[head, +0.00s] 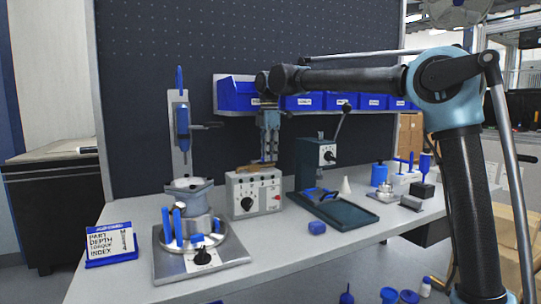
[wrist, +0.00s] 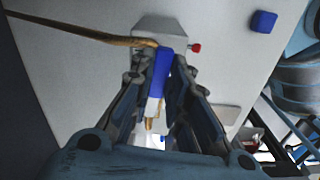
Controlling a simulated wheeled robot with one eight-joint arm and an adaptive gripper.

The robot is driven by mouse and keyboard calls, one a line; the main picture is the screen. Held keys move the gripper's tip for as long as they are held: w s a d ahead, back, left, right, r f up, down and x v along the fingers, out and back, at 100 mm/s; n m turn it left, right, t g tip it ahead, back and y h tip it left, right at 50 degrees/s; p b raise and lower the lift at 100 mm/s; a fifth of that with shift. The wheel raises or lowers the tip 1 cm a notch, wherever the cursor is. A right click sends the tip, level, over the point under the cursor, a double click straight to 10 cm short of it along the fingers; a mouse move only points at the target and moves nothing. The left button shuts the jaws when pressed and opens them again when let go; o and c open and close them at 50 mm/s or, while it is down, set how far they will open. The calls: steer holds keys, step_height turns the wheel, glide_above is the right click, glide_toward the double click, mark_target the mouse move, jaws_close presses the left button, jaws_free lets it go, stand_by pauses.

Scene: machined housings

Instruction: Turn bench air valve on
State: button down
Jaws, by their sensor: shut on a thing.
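A grey box (head: 253,195) with a black dial and a red knob stands on the bench. A brass pipe (head: 255,168) runs across its top; in the wrist view the pipe (wrist: 90,34) comes in from the left to the blue valve lever (wrist: 162,72). My gripper (head: 268,157) points down just over the box's top. In the wrist view its jaws (wrist: 163,68) are on either side of the blue lever and closed on it. A white and brass part shows below the lever between the fingers. The lever is hidden in the head view.
A blue-handled press (head: 182,135) and a round fixture on a plate (head: 202,262) stand left. A lever press (head: 318,160) with a dark green tray (head: 345,215) is close on the right. Blue bins (head: 238,93) hang behind my gripper. A blue block (head: 317,228) lies in front.

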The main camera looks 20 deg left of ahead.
steer(key=c, duration=1.6)
jaws_free()
steer(key=shift+w+d, duration=0.1)
steer(key=shift+w, duration=0.2)
steer(key=shift+o, duration=0.3)
steer(key=shift+s, duration=0.1)
step_height(320, 180, up, 12)
steer(key=shift+c, duration=0.6)
